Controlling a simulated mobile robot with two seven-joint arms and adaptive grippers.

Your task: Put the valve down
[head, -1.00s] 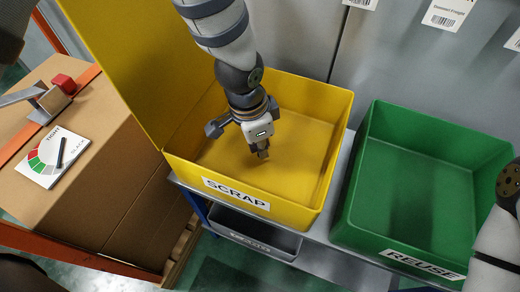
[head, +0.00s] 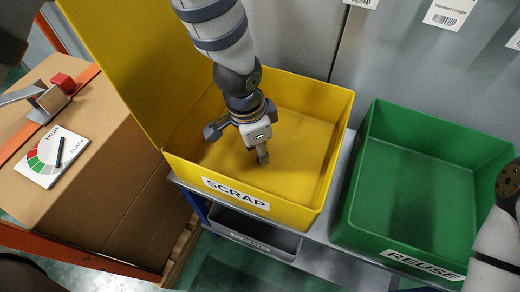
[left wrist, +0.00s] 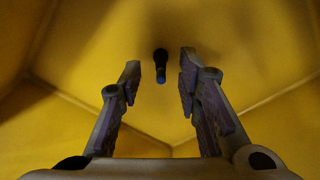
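The valve (left wrist: 161,66), small and dark with a blue end, shows in the left wrist view between and beyond my fingertips, with a gap on both sides. I cannot tell whether it rests on the bin floor. My left gripper (head: 262,157) is inside the yellow SCRAP bin (head: 305,190), pointing down. In the left wrist view the two fingers of my left gripper (left wrist: 160,57) stand apart, open. The valve cannot be made out in the head view. My right gripper is out of view; only part of my right arm shows at the right edge.
A green REUSE bin (head: 358,205), empty where visible, stands to the right. A cardboard box (head: 120,180) with a TIGHT/SLACK gauge card (head: 52,158) is at the left. A tall yellow panel (head: 130,60) rises behind the SCRAP bin's left side.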

